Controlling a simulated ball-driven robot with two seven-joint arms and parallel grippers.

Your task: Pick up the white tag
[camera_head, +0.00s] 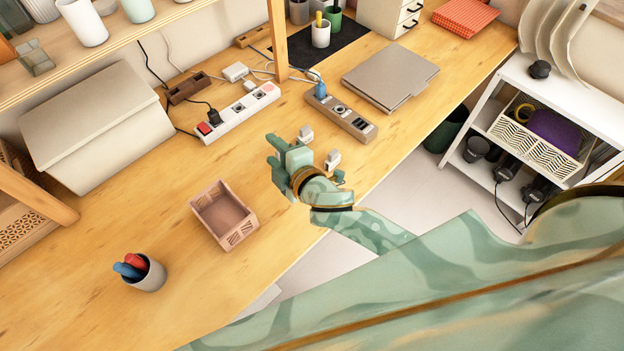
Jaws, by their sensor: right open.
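My right gripper (273,154) is above the wooden table, with its fingers pointing left and parted, and nothing shows between them. Two small whitish pieces are close to it: one piece (306,133) just behind the hand and another piece (333,158) to the right of the wrist. Both are too small for me to tell whether either is the white tag. My left gripper is not in view.
A pink open basket (246,229) is at the front of the wooden table (180,310). A cup with pens (150,275) stands farther left. Power strips (238,113) and (341,117) with cables lie behind the hand. A white shelf unit (566,92) stands at the right.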

